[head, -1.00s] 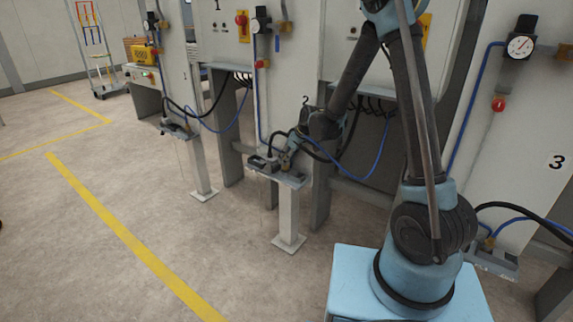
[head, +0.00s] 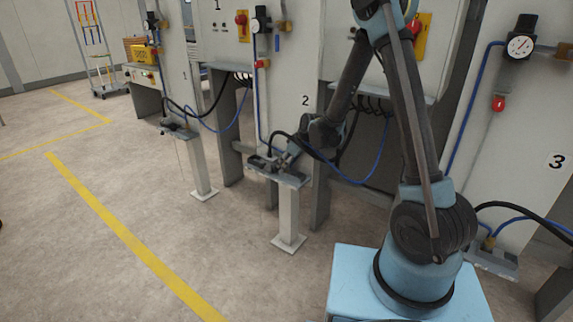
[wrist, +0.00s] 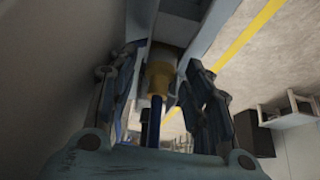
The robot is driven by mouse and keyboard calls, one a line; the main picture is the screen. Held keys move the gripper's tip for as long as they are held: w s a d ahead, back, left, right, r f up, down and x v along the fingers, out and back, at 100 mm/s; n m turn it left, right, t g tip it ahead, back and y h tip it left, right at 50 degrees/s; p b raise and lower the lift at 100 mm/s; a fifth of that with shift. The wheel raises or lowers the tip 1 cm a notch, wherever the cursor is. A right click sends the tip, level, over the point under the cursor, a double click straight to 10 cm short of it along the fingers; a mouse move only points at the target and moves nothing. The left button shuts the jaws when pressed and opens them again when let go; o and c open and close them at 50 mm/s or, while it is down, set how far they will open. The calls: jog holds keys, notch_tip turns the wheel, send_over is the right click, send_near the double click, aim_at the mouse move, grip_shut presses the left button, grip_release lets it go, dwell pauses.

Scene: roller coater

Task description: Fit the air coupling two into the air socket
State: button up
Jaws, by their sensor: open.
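My gripper (head: 284,163) is at the small grey stand (head: 289,215) in front of panel 2. In the wrist view my gripper (wrist: 162,66) is open, with one finger on each side of a brass air coupling (wrist: 158,80). A blue hose (wrist: 155,120) runs from the coupling toward my palm. The coupling's far end meets a grey block (wrist: 172,38). I cannot tell whether the fingers touch the coupling, or whether the block is the air socket. In the head view the coupling is too small and covered to make out.
Black and blue hoses (head: 362,178) hang beside my arm at panel 2. Similar stands are at panel 1 (head: 201,165) and panel 3 (head: 492,262). A gauge (head: 520,45) is on the right panel. The floor (head: 150,205) to the left is clear, with yellow lines.

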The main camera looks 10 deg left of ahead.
jog(key=shift+r, duration=0.1)
jog(key=v, duration=1.2)
dwell(0.4)
